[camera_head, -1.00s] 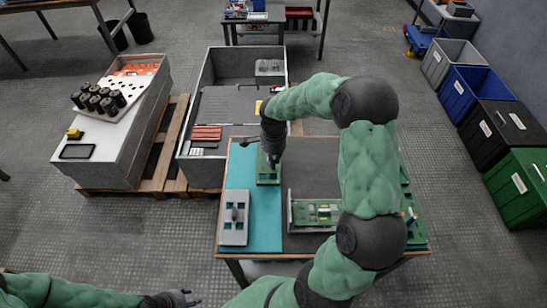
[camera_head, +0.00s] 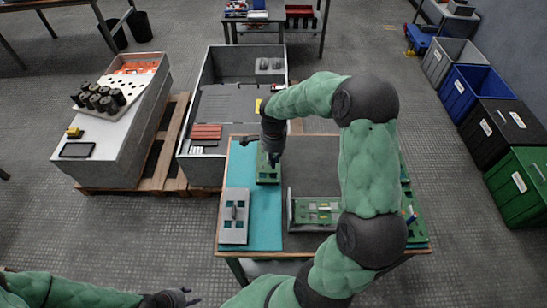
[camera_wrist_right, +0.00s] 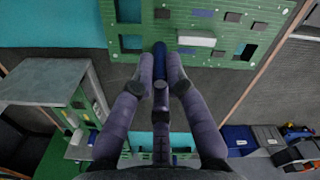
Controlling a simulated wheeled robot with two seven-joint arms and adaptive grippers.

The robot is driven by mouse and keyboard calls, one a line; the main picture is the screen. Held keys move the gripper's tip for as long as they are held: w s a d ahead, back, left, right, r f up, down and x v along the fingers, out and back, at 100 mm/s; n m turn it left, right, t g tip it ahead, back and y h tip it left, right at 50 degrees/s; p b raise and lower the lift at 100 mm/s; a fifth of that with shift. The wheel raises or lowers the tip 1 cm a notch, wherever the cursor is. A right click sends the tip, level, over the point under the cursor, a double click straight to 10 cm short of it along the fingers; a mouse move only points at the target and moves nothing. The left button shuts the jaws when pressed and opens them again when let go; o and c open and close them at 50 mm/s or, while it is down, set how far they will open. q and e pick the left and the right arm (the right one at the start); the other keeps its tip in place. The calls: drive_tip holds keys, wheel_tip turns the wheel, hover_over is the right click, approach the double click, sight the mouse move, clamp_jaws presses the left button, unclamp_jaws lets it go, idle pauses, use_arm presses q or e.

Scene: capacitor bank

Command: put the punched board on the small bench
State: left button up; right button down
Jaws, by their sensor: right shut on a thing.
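The punched board looks to be the green board with square cut-outs (camera_head: 268,175), over the teal mat on the worktable; it fills the top of the right wrist view (camera_wrist_right: 215,35). My right gripper (camera_head: 272,160) is at this board, its fingers (camera_wrist_right: 160,75) shut around a dark blue upright piece at the board's edge. I cannot tell whether the board touches the mat. A grey stand (camera_head: 290,212), seemingly the small bench, is nearer the table's front and shows at left in the wrist view (camera_wrist_right: 45,82). My left gripper (camera_head: 178,298) is empty and seems open, low at left.
A grey plate with holes (camera_head: 234,230) lies on the teal mat (camera_head: 265,225). Green boards (camera_head: 418,235) are at the table's right, partly behind my arm. A grey crate (camera_head: 202,170) stands left of the table. Several bins (camera_head: 475,90) stand at right.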

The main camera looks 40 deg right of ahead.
drive_tip(key=shift+f+b, duration=0.55)
drive_tip(key=shift+f, duration=0.1)
idle(1.0)
drive_tip(key=c, duration=1.2)
unclamp_jaws()
wheel_tip(320, 180, up, 12)
drive_tip(key=shift+r, duration=0.1)
